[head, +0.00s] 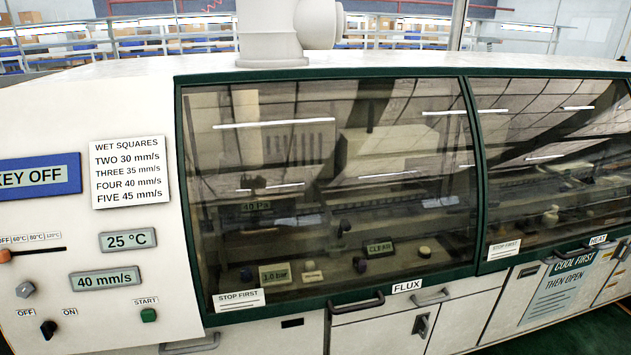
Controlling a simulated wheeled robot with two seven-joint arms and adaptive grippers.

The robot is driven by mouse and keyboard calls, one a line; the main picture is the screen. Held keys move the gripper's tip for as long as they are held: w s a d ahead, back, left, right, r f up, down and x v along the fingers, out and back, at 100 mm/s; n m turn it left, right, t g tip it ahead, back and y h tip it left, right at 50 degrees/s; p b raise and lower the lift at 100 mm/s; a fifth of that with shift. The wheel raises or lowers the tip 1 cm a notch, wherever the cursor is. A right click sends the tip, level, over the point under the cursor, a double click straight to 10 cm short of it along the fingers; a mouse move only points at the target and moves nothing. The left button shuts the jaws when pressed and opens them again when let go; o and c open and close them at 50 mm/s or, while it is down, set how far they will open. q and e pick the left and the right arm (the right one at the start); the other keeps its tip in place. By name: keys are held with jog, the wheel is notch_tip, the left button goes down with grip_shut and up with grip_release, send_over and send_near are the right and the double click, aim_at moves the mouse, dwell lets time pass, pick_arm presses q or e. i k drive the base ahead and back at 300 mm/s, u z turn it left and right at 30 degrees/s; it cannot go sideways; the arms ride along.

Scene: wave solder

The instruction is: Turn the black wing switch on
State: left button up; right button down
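The black wing switch (48,328) is at the lower left of the head view, on the white front panel of the machine. An OFF label (25,312) sits above it to the left and an ON label (70,312) above it to the right. The switch is small in the picture, and I cannot tell for sure which label its wing points to. A blue-framed display (40,176) above reads "KEY OFF". Neither of my grippers is in view.
A grey hexagonal knob (25,289) is just above the switch, below an orange slider (5,256). A green START button (148,315) is to the right. Displays read 25 °C (128,240) and 40 mm/s (105,280). A closed dark window (330,190) fills the middle.

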aim_at(47, 329)
jog(key=u, duration=2.2)
jog(key=k, duration=0.35)
jog(key=u, duration=1.7)
jog(key=i, duration=1.35)
jog(key=z, duration=0.7)
jog(key=i, duration=0.7)
jog(key=z, duration=0.85)
